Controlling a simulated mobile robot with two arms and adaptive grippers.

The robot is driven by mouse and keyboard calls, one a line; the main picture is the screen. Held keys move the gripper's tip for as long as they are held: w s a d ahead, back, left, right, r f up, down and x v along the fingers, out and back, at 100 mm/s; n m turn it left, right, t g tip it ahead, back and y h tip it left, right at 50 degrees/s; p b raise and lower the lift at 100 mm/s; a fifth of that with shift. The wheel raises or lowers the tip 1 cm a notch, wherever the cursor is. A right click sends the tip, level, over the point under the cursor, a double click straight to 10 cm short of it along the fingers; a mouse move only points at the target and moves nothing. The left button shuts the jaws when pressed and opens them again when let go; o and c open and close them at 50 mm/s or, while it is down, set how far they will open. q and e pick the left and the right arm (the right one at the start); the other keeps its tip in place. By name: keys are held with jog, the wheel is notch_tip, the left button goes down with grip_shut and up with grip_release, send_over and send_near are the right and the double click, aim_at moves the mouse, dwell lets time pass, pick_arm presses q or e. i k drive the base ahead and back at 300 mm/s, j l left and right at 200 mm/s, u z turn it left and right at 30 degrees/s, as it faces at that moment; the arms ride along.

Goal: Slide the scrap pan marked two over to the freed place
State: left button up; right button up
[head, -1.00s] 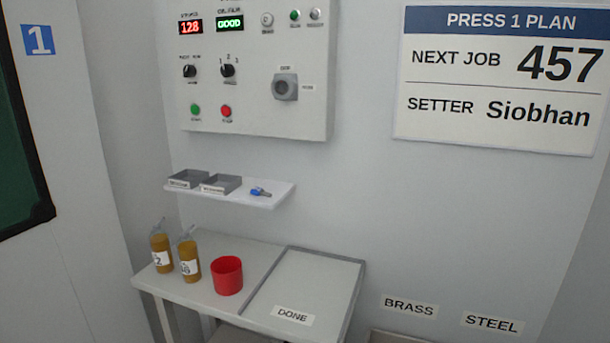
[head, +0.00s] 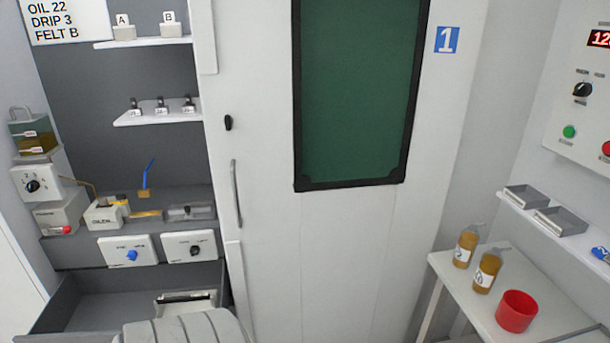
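I see no pan marked two in the head view. A grey open bin or drawer (head: 75,306) stands at the lower left, with a pale box-like item (head: 186,304) in it; I can read no number on either. No freed place can be made out. Neither of my grippers is in view. A light grey ribbed shape at the bottom edge covers part of the bin, and I cannot tell what it is.
A white press door (head: 330,250) with a dark green window (head: 352,90) fills the middle. A side table (head: 484,296) at the right holds two brown bottles (head: 487,272) and a red cup (head: 516,311). Shelves (head: 158,117) with small fittings are at the left.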

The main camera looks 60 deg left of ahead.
aim_at(186, 307)
jog(key=u, duration=2.9)
